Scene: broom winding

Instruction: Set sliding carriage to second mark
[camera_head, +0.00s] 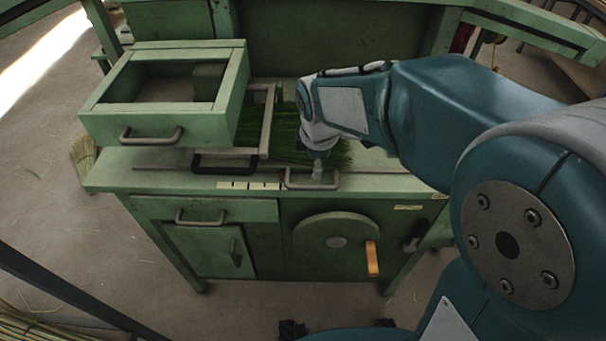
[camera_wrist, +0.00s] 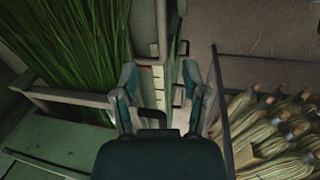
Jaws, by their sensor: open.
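A green bench (camera_head: 160,180) carries long green bristles (camera_head: 290,125) and a pale grey upright frame (camera_head: 268,118) across them; which part is the sliding carriage is not certain. A dark handle (camera_head: 224,168) and a grey handle (camera_head: 312,185) stand at the front edge. A pale strip with marks (camera_head: 250,185) lies between them; it also shows in the wrist view (camera_wrist: 158,78). My gripper (camera_head: 318,166) points down at the grey handle, apparently just above or around it; contact cannot be told. In the wrist view its fingers (camera_wrist: 160,85) are spread apart.
A green box with a handle (camera_head: 160,125) sits open on the bench's left. Below are a drawer, a door and a round wheel with an orange grip (camera_head: 372,257). Straw bundles (camera_wrist: 275,125) lie at the right in the wrist view.

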